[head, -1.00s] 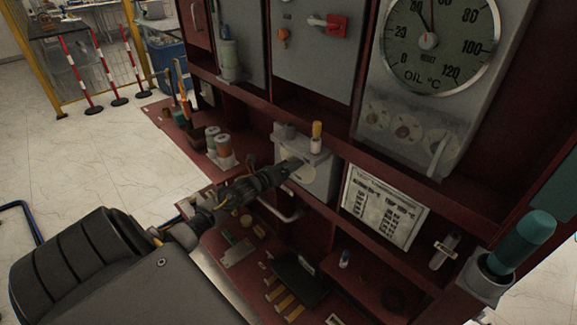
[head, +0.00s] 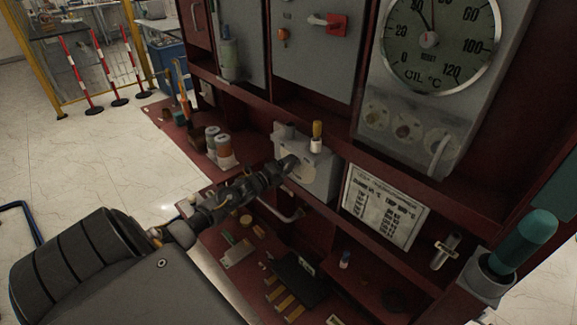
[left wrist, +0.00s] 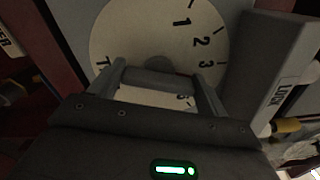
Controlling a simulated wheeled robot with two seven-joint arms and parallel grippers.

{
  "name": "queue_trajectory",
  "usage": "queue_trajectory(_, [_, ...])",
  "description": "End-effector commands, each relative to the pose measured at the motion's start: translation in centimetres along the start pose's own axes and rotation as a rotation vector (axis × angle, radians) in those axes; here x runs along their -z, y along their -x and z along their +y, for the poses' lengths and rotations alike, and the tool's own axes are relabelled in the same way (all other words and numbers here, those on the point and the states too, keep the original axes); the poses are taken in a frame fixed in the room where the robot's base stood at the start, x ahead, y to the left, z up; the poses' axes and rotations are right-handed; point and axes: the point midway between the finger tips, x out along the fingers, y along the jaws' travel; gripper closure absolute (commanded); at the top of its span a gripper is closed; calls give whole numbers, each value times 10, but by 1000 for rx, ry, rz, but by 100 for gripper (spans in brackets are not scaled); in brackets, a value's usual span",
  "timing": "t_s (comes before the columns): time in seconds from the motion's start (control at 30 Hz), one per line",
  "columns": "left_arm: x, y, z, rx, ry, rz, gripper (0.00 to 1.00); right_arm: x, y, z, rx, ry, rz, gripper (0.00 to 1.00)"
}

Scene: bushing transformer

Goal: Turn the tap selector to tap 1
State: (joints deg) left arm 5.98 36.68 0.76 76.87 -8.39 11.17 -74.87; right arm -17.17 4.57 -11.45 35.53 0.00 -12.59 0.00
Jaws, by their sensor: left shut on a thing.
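The tap selector is a grey box (head: 320,181) with a pale round dial on its front, on the red cabinet. In the left wrist view the dial (left wrist: 118,35) shows the numbers 1, 2 and 3 at its upper right, and a letter T at its left. A grey handle bar (left wrist: 152,78) crosses the dial's lower middle. My left gripper (left wrist: 160,80) has one finger at each end of this bar and is shut on it. In the head view my left gripper (head: 290,164) reaches the dial and hides part of it. My right gripper is not in view.
A yellow-topped plunger (head: 317,134) stands on the selector box. A grey part marked LOCK (left wrist: 285,80) is right of the dial. A printed chart (head: 385,207) is to the right, a shelf with small parts (head: 240,252) below, and a large oil gauge (head: 440,45) above.

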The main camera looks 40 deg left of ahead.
Motion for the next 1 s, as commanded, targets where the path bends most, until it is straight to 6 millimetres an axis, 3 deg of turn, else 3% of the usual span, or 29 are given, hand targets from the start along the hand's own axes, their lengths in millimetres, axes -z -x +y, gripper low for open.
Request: queue_trajectory(1.0, [1,0,3,-2,965,-2,46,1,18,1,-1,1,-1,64])
